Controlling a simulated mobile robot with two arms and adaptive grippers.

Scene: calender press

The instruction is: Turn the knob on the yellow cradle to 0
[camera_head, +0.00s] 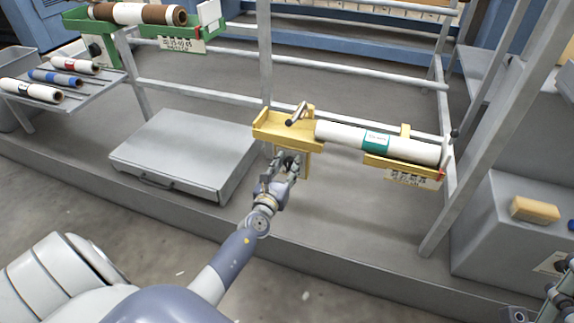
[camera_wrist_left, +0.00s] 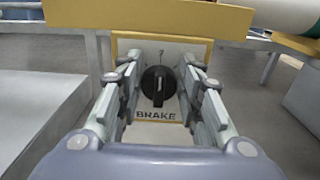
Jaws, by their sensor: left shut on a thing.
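The yellow cradle (camera_head: 270,130) stands on the rail right of the middle in the head view and holds a white roll (camera_head: 345,136) with a green label. Its beam (camera_wrist_left: 150,16) crosses the top of the left wrist view. Below it hangs a yellow-edged panel (camera_wrist_left: 190,52) marked BRAKE. The black knob (camera_wrist_left: 157,87) sits on this panel, with its grip ridge about upright; the scale is too small to read. My left gripper (camera_head: 288,162) is at the panel, its fingers (camera_wrist_left: 160,95) shut on the knob from both sides. The gripper hides the knob in the head view.
A green cradle (camera_head: 175,30) with a brown-and-white roll is at the upper left. A shelf (camera_head: 85,88) with small rolls is at the left. A low grey box (camera_head: 185,150) stands left of my arm. A grey cabinet (camera_head: 510,235) with a tan block is at the right.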

